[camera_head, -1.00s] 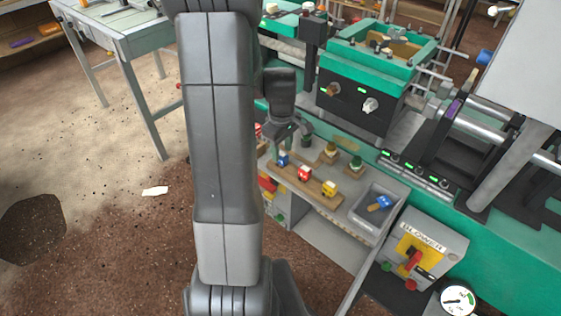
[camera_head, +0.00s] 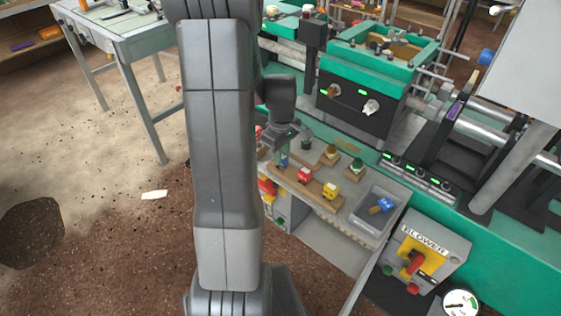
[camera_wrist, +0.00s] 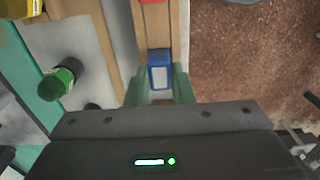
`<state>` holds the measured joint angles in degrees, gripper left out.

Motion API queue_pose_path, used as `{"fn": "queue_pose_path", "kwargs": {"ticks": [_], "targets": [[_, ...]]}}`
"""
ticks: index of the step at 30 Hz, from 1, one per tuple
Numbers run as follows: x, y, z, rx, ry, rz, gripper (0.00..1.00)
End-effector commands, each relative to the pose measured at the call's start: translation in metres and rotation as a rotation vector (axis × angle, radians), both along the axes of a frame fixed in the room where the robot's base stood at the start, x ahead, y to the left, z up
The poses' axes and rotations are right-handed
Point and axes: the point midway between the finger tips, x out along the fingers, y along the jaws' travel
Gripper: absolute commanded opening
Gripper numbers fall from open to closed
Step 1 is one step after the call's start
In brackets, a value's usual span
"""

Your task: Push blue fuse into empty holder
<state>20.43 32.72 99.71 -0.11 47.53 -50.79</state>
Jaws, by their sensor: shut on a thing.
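A small blue fuse (camera_wrist: 160,72) with a pale face is between the green fingertips of my gripper (camera_wrist: 160,92) in the wrist view. My gripper (camera_head: 284,152) is shut on it, and a bit of blue (camera_head: 283,161) shows under the jaws in the head view. The fuse is at the near left end of the wooden rail (camera_head: 319,194), in line with a red fuse (camera_head: 304,175) and a yellow fuse (camera_head: 330,190). The fingers partly cover the holder there, so I cannot tell how deep the fuse sits.
A grey bin (camera_head: 360,228) at the right holds another blue piece (camera_head: 385,204) with a tan part. The blower switch box (camera_head: 425,255) is lower right. Green machinery rises behind.

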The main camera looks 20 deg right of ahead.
Motion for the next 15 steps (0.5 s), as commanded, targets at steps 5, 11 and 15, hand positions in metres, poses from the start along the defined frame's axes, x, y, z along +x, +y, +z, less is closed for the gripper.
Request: {"fn": "queue_pose_path", "kwargs": {"ticks": [5,11,15], "targets": [[0.0,0.0,0.0,0.0,0.0,0.0,0.0],[0.0,0.0,0.007,-0.001,-0.001,0.0,0.0],[0.0,0.0,0.015,0.0,-0.001,0.0,0.0]]}}
